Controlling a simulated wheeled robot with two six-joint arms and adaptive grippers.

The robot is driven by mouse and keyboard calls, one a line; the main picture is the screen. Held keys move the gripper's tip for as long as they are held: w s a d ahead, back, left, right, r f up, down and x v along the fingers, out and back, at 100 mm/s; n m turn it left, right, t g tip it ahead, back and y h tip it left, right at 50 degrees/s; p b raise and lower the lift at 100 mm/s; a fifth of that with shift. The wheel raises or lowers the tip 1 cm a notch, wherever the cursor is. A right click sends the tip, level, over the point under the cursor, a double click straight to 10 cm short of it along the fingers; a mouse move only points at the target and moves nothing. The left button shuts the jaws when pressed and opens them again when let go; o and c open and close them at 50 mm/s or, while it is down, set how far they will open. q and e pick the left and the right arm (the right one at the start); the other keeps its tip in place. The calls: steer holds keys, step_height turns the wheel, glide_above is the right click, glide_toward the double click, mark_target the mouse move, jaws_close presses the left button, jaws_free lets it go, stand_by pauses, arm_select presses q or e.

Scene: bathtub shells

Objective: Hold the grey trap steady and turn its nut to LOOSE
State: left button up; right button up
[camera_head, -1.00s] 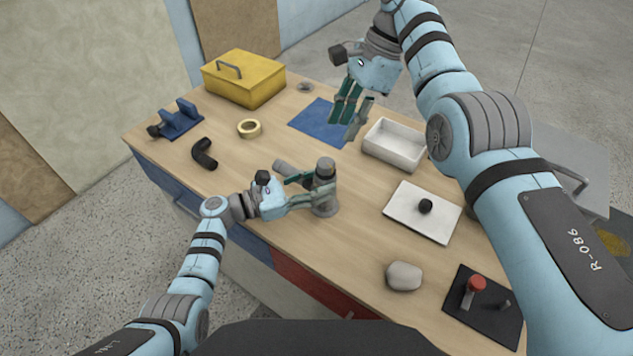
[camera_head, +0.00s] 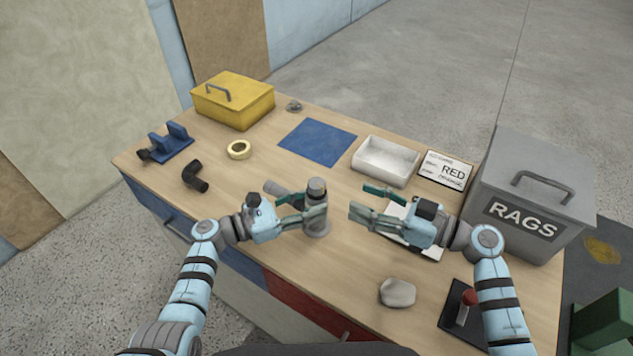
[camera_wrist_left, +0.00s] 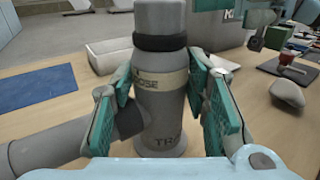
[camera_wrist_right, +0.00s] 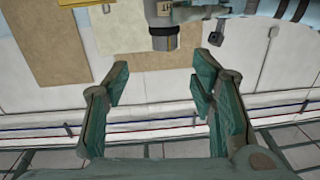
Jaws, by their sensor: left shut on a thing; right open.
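The grey trap (camera_head: 317,225) stands upright on the wooden workbench, its side pipe (camera_head: 273,188) pointing left. The left wrist view shows its pale label band (camera_wrist_left: 165,80) reading "OOSE", a dark ring (camera_wrist_left: 160,42) and a grey top (camera_wrist_left: 158,15). My left gripper (camera_head: 306,208) is shut around the trap's body from the left; its pads press both sides. My right gripper (camera_head: 359,201) is open and empty, just right of the trap, fingers pointing at it. In the right wrist view the trap's top end (camera_wrist_right: 164,35) appears inverted, beyond the open fingers.
A white tray (camera_head: 386,150), a card reading "RED" (camera_head: 447,168) and a grey RAGS bin (camera_head: 535,190) stand on the right. A white board lies partly under my right gripper. A stone (camera_head: 397,292) is in front.

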mark_target(316, 182)
steer(key=shift+n, duration=0.4)
steer(key=x, duration=1.1)
steer(key=shift+s+a+r, duration=0.1)
steer(key=shift+a+r, duration=0.05)
steer(key=shift+a, duration=0.35)
steer(key=c, duration=1.2)
steer(key=shift+m+t+h, duration=1.4)
steer(key=shift+m+t, duration=0.2)
steer(key=shift+t, duration=0.4)
steer(key=o, duration=1.2)
